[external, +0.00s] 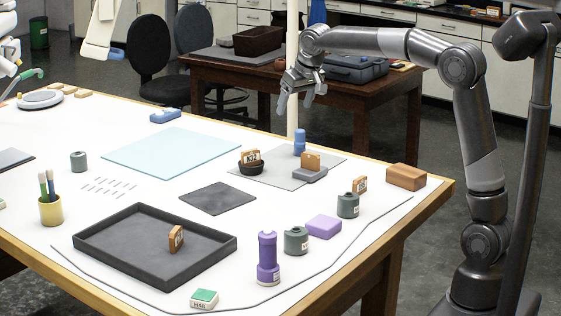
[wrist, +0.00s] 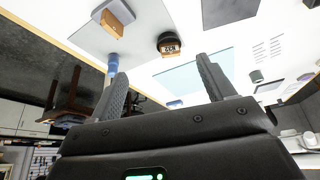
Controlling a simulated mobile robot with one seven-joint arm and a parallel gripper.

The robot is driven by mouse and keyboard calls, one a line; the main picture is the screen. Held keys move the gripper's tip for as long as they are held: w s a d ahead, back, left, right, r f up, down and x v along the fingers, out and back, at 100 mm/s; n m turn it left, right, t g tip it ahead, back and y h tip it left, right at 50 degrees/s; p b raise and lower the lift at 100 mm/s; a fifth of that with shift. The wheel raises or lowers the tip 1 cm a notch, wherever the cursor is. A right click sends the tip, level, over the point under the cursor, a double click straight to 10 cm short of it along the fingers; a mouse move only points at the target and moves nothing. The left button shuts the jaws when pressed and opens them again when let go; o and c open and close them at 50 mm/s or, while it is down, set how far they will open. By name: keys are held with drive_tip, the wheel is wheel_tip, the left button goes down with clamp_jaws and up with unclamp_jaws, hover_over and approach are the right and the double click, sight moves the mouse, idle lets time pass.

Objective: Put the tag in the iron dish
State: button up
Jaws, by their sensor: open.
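Several small wooden tags with pale labels show in the external view. One tag (external: 250,156) stands in a small round black dish (external: 251,169), which looks like the iron dish. Another tag (external: 176,238) stands in a large dark tray (external: 95,243). A wooden block (external: 311,160) sits on a grey base. My gripper (external: 300,98) is open and empty, raised above the table's far edge. In the wrist view its fingers (wrist: 161,67) are spread, with the dish (wrist: 172,38) and its tag (wrist: 169,49) beyond them.
A blue cylinder (external: 299,142) stands near the far edge, below my gripper. Grey-green weights (external: 296,241), a purple cylinder (external: 268,262), a purple block (external: 323,227) and a brown block (external: 406,177) are at the right. A light-blue mat (external: 170,152) is clear.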

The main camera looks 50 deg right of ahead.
drive_tip(key=s+a+n, duration=0.1)
drive_tip(key=s+a, duration=0.1)
drive_tip(key=s, duration=1.6)
drive_tip(key=s+f+n, duration=0.1)
drive_tip(key=s+f, duration=0.4)
drive_tip(key=s, duration=0.4)
drive_tip(key=s+f+t+y, duration=0.1)
drive_tip(key=s+f, duration=0.3)
drive_tip(key=s, duration=0.4)
drive_tip(key=shift+s+a+f+n, duration=0.25)
drive_tip(key=shift+s+f+n, duration=0.1)
drive_tip(key=shift+f+n, duration=0.05)
